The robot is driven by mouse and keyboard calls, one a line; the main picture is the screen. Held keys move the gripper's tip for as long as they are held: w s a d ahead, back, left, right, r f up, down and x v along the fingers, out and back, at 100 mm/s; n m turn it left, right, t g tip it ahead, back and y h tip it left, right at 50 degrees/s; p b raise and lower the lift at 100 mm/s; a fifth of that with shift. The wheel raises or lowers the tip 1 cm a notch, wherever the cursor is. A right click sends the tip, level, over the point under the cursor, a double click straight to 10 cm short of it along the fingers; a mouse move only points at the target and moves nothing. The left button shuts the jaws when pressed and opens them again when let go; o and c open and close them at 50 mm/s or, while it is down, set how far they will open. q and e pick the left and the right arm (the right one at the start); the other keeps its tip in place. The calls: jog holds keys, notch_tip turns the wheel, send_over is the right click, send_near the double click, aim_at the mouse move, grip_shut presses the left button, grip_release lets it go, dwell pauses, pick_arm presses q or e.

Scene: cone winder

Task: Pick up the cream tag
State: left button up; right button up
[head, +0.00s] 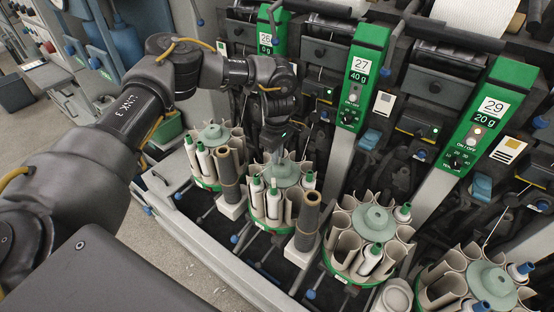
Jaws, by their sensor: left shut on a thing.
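My left gripper (282,149) reaches in from the left and points down over the second round bobbin magazine (284,176). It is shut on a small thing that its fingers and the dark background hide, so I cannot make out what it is. I cannot clearly make out a loose cream tag. Pale cards with a dark square show on the machine front, one right of panel 27 (384,103) and one right of panel 29 (508,148). My right gripper is not in view.
Green panels 27 (362,75) and 29 (487,112) slant up from the machine. More magazines stand at the left (212,135), middle right (374,222) and lower right (490,282). Brown upright tubes (307,222) stand between them.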

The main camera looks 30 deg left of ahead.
pick_arm(q)
grip_shut()
jog(key=shift+r+b, duration=0.6)
jog(key=s+d+r+b, duration=0.1)
jog(key=s+r+b, duration=0.3)
jog(key=s+r, duration=0.8)
jog(key=shift+s+d, duration=0.15)
jog(key=shift+s, duration=0.85)
notch_tip(320, 180, up, 3)
jog(key=p, duration=0.4)
jog(key=shift+f, duration=0.1)
